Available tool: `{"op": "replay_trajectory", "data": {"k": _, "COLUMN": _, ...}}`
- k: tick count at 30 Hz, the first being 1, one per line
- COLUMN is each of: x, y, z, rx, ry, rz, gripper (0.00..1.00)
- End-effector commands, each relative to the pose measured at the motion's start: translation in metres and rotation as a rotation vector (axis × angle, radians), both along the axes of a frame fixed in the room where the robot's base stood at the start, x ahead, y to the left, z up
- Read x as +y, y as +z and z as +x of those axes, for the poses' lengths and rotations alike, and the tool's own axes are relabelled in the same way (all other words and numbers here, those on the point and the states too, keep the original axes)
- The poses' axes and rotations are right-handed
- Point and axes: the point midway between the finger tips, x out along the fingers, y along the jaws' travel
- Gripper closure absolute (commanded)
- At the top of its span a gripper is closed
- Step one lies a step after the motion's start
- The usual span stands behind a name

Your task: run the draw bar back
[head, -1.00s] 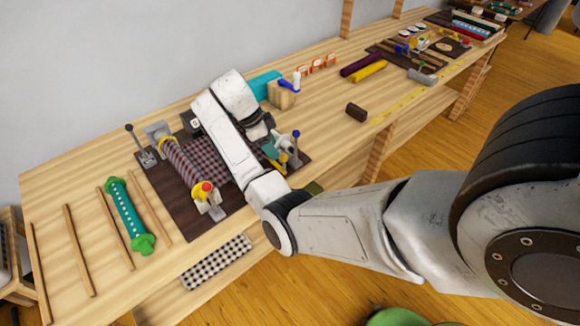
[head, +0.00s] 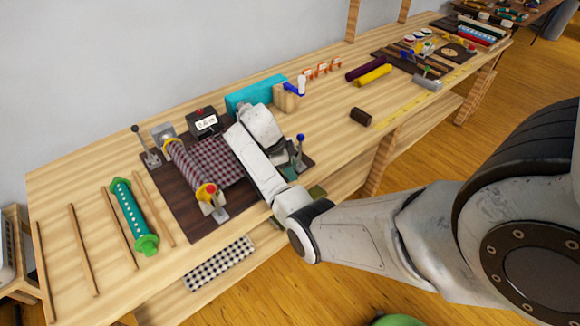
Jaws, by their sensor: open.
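A dark board (head: 195,228) on the wooden bench holds a roller (head: 188,168) wrapped in plaid cloth. A sheet of the plaid cloth (head: 222,158) runs from it to the right and passes behind my arm. My gripper (head: 282,158) is low over the right part of the board, mostly hidden by my wrist; its jaws are open. A blue-knobbed post (head: 300,149) stands just right of it. I cannot pick out the draw bar; my arm covers the cloth's right end. Whether my gripper touches anything is hidden.
A black box with a white display (head: 206,124) stands behind the cloth, a turquoise block (head: 254,94) farther right. A lever (head: 142,140) and a green-ended spool (head: 133,216) are at left. A dark brown block (head: 360,116) lies to the right, with bare bench around it.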

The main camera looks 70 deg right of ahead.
Motion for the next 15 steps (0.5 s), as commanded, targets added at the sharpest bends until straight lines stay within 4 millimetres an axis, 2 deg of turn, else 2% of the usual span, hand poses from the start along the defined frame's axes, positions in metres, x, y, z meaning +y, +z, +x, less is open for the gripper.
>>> {"op": "replay_trajectory", "data": {"k": 7, "x": -0.0001, "y": -0.0006, "z": -0.0002, "rx": 0.000, "ry": 0.000, "rz": 0.000, "gripper": 0.51}}
{"op": "replay_trajectory", "data": {"k": 15, "x": -0.0001, "y": -0.0004, "z": -0.0001, "rx": 0.000, "ry": 0.000, "rz": 0.000, "gripper": 0.77}}
